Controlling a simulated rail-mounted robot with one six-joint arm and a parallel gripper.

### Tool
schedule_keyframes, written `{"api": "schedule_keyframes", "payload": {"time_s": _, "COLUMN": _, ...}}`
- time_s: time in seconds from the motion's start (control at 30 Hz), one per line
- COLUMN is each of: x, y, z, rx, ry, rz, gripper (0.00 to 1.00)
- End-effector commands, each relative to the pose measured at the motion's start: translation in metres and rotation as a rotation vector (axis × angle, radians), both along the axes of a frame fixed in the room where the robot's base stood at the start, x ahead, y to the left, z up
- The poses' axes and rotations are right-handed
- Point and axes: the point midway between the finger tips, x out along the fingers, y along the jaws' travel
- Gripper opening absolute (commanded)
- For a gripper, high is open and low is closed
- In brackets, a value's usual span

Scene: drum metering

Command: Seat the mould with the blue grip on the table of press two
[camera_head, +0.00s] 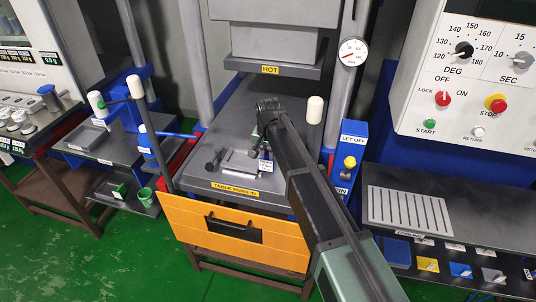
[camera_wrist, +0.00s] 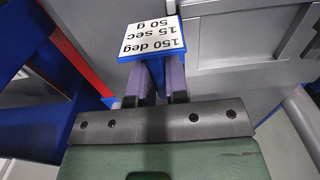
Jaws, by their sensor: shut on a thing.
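The mould (camera_head: 240,161) is a flat grey block with a raised rim, over the table of press two (camera_head: 222,178). Its blue grip (camera_wrist: 156,74) carries a white tag reading 150 deg, 15 sec, 50 g in the wrist view; the tag also shows small in the head view. My gripper (camera_wrist: 157,88) is shut on the blue grip, one finger on each side. In the head view my arm hides part of the gripper. I cannot tell whether the mould rests flat on the table or hangs just above it.
The hot plate (camera_head: 270,70) hangs above and behind the table. A dark knob-like part (camera_head: 214,160) stands left of the mould. An orange front panel (camera_head: 240,232) lies below the table edge. The control panel (camera_head: 475,85) and a slotted shelf (camera_head: 408,211) are at right.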

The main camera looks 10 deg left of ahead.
Motion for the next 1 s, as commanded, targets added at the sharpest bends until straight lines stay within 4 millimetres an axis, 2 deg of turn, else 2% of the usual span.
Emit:
{"api": "schedule_keyframes", "payload": {"time_s": 0.5, "x": 0.0, "y": 0.0, "z": -0.013, "rx": 0.0, "ry": 0.0, "rz": 0.0, "gripper": 0.0}}
{"api": "schedule_keyframes", "payload": {"time_s": 0.53, "x": 0.0, "y": 0.0, "z": -0.013, "rx": 0.0, "ry": 0.0, "rz": 0.0, "gripper": 0.18}}
{"api": "schedule_keyframes", "payload": {"time_s": 0.7, "x": 0.0, "y": 0.0, "z": -0.012, "rx": 0.0, "ry": 0.0, "rz": 0.0, "gripper": 0.44}}
{"api": "schedule_keyframes", "payload": {"time_s": 1.0, "x": 0.0, "y": 0.0, "z": -0.01, "rx": 0.0, "ry": 0.0, "rz": 0.0, "gripper": 0.44}}
